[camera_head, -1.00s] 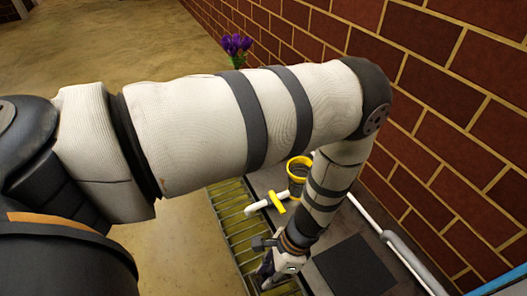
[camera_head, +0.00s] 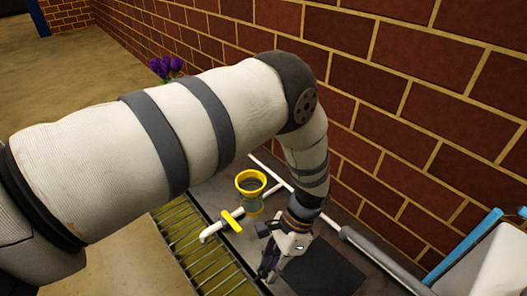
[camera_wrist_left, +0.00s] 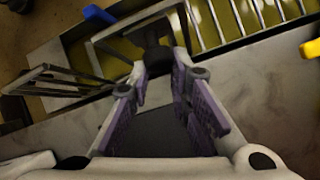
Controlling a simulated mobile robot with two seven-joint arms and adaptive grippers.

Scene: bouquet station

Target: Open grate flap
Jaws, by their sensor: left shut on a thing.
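My left gripper (camera_head: 269,266) is low over the dark counter, beside the yellow slatted grate (camera_head: 206,252). In the left wrist view its two purple-padded fingers (camera_wrist_left: 159,72) close around a dark block (camera_wrist_left: 152,38), which looks like the handle of the grate flap. Thin metal bars of the flap (camera_wrist_left: 110,46) reach out from this block over the yellow trough and look tilted up from it. How far the flap is raised is hard to tell. In the head view the flap is not clearly made out. My right gripper is not in view.
A yellow-rimmed cup (camera_head: 251,183) and a white pipe with a yellow handle (camera_head: 231,221) stand close behind the gripper. A brick wall (camera_head: 400,110) bounds the right side. A second barred metal piece (camera_wrist_left: 58,82) shows at left in the wrist view. Purple flowers (camera_head: 167,66) are farther back.

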